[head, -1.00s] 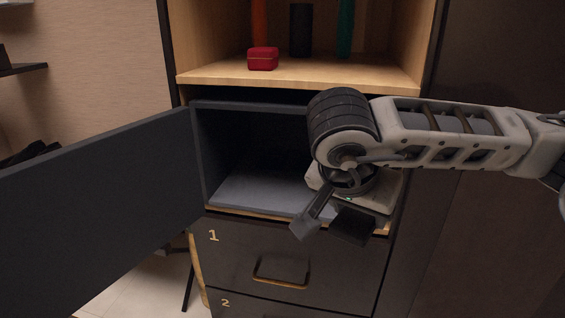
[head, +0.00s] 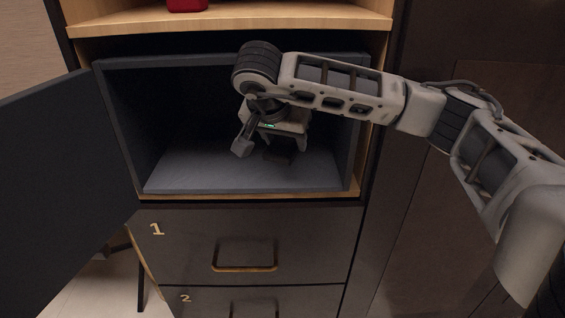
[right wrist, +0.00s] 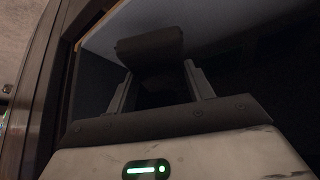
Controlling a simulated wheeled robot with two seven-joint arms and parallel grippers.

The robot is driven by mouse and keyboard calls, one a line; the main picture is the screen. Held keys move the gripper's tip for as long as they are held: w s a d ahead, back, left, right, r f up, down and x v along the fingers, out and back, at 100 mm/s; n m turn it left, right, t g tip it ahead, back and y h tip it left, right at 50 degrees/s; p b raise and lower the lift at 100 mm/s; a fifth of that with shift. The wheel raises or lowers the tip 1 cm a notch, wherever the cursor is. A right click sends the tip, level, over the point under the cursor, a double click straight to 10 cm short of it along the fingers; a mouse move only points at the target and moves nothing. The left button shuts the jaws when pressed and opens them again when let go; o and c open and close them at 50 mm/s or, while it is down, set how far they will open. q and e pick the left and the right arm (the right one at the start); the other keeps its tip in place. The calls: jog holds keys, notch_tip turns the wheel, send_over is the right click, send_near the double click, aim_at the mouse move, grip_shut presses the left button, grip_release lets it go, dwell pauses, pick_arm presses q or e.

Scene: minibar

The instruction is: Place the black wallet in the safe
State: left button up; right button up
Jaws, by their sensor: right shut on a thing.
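The safe (head: 130,150) is open, its dark door (head: 60,150) swung out to the left. My right gripper (head: 268,150) is inside the safe opening, above the grey floor, and pointing down. It is shut on the black wallet (head: 281,157), which shows as a small dark shape at the fingertips. In the right wrist view the dark wallet (right wrist: 150,46) shows beyond the fingers. Its lower outline is hard to tell against the dark interior. Whether it touches the safe floor cannot be told. My left gripper is not in view.
A wooden shelf (head: 230,22) with a red box (head: 187,5) is above the safe. Drawers 1 (head: 190,240) and 2 (head: 220,300) are below it. A dark panel stands to the right. The safe floor (head: 200,175) shows no other objects and has free room at left.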

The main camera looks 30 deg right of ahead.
aim_at(282, 140)
jog(key=w+f, duration=0.1)
jog(key=w+d+f, duration=0.1)
jog(key=shift+f, duration=0.35)
notch_tip(282, 140, down, 3)
jog(key=shift+d+r+b, duration=0.1)
jog(key=shift+b, duration=0.55)
jog(key=shift+f, duration=0.35)
jog(key=o, duration=1)
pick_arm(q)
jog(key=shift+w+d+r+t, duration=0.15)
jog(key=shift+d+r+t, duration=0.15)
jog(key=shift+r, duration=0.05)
